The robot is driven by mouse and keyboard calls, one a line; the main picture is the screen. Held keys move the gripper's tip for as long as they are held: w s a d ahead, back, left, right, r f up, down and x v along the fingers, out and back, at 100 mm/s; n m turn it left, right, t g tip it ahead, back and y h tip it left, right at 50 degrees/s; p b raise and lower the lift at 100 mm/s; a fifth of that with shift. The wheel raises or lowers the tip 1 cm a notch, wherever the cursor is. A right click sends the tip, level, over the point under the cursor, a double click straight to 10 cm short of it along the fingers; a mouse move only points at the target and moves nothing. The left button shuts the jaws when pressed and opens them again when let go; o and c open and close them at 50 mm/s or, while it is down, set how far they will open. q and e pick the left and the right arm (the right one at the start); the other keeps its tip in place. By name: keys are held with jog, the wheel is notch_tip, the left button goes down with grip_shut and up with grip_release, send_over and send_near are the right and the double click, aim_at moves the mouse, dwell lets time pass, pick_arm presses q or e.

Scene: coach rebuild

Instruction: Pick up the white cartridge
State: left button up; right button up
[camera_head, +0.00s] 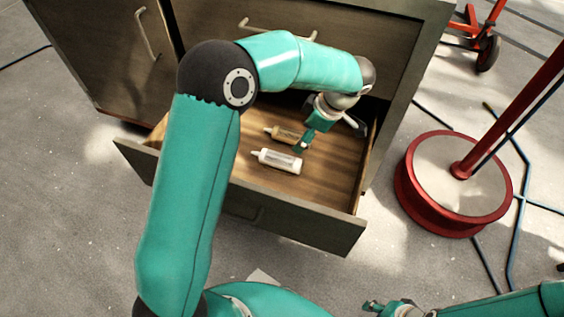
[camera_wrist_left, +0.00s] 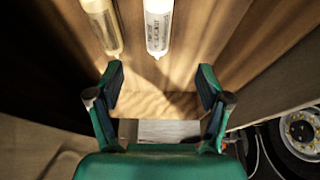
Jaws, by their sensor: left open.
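The white cartridge (camera_head: 279,160) lies in the open wooden drawer, its nozzle pointing left. In the left wrist view the white cartridge (camera_wrist_left: 158,24) shows at the top, lined up with the gap between the fingers and beyond their tips. My left gripper (camera_head: 329,135) is over the right part of the drawer; in its wrist view the left gripper (camera_wrist_left: 160,84) is open and empty. My right gripper (camera_head: 374,306) is at the bottom edge, away from the drawer; its jaw state is unclear.
A tan cartridge (camera_head: 287,134) lies close behind the white one, and shows left of it in the wrist view (camera_wrist_left: 102,25). The drawer's front panel (camera_head: 290,226) and side walls surround them. A red round-based stand (camera_head: 455,185) stands right of the cabinet.

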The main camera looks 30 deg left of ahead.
pick_arm(q)
jog(key=x, duration=0.3)
jog(key=b+x, duration=0.1)
jog(key=x, duration=0.2)
jog(key=b+x, duration=0.1)
jog(key=x, duration=0.3)
jog(key=shift+s+a, duration=0.15)
jog(key=shift+a, duration=0.15)
jog(key=shift+w+b+x, duration=0.2)
jog(key=shift+b+x, duration=0.7)
jog(key=shift+x, duration=1.7)
jog(key=shift+w, duration=0.1)
jog(key=c, duration=1.4)
notch_tip(320, 180, up, 20)
jog(key=p, duration=0.6)
notch_tip(320, 180, up, 5)
jog(key=p, duration=0.2)
send_over(283, 157)
jog(key=shift+a+f, duration=0.15)
jog(key=shift+f, duration=0.05)
